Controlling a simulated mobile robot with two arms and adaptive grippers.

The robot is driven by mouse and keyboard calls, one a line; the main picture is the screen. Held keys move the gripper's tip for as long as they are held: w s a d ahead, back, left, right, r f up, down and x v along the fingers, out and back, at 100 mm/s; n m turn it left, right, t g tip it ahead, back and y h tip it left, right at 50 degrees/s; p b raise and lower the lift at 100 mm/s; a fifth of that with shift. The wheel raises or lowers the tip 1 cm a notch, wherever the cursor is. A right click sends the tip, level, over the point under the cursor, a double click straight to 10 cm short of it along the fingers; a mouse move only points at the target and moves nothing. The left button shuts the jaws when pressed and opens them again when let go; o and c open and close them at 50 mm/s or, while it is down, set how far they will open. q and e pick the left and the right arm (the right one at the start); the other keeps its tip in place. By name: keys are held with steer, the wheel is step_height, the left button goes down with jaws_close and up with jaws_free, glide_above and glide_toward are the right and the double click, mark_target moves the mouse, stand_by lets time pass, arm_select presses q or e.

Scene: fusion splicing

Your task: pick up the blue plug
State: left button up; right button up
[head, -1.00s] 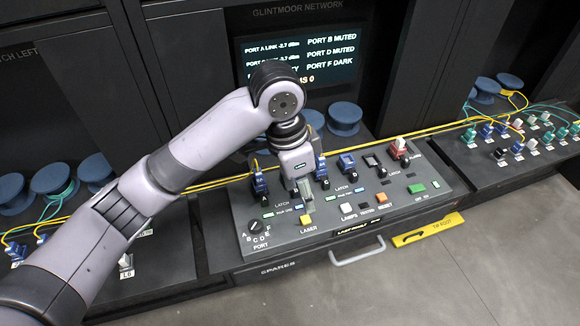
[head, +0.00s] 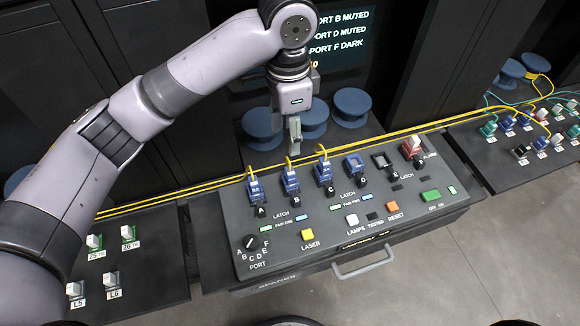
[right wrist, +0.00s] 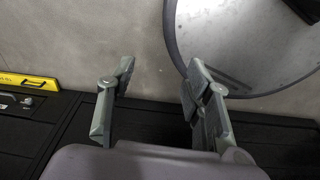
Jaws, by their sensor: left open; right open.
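Blue plugs stand in a row on the sloped console. Plug A (head: 255,190), plug B (head: 290,182) and plug C (head: 324,174) have yellow cables at their tops. A blue piece (head: 354,164) sits at D, with no cable that I can make out. My left gripper (head: 295,143) points down, empty, just above and behind plug B, overlapping its cable in the picture; whether they touch I cannot tell. Its finger gap is hard to see from here. My right gripper (right wrist: 158,88) is open and empty in the right wrist view, over the floor and away from the plugs.
Yellow cables (head: 200,187) run along the back of the console (head: 300,262). Blue spools (head: 352,105) stand behind it. Side panels with small plugs lie left and right. A yellow object (right wrist: 28,81) shows in the right wrist view.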

arm_select(q)
steer(key=p, duration=0.2)
glide_above(290, 171)
steer(key=f, duration=0.5)
steer(key=shift+s+a+f, duration=0.2)
steer(key=shift+s+f, duration=0.05)
steer(key=shift+s, duration=0.1)
steer(key=f, duration=0.3)
steer(key=shift+w+f, duration=0.25)
steer(key=shift+f, duration=0.1)
steer(key=shift+d+f+p, duration=0.1)
steer(key=shift+f+p, duration=0.2)
steer(key=shift+p, duration=0.25)
step_height(290, 171, down, 4)
steer(key=shift+w+r+p, duration=0.15)
steer(key=shift+p, duration=0.65)
steer(key=shift+d+f, duration=0.1)
steer(key=shift+f, duration=0.3)
steer(key=c, duration=1)
arm_select(e)
steer(key=r, duration=0.1)
steer(key=s+r, duration=0.1)
steer(key=r, duration=0.3)
steer(key=shift+s, duration=0.3)
arm_select(q)
steer(key=shift+r, duration=0.1)
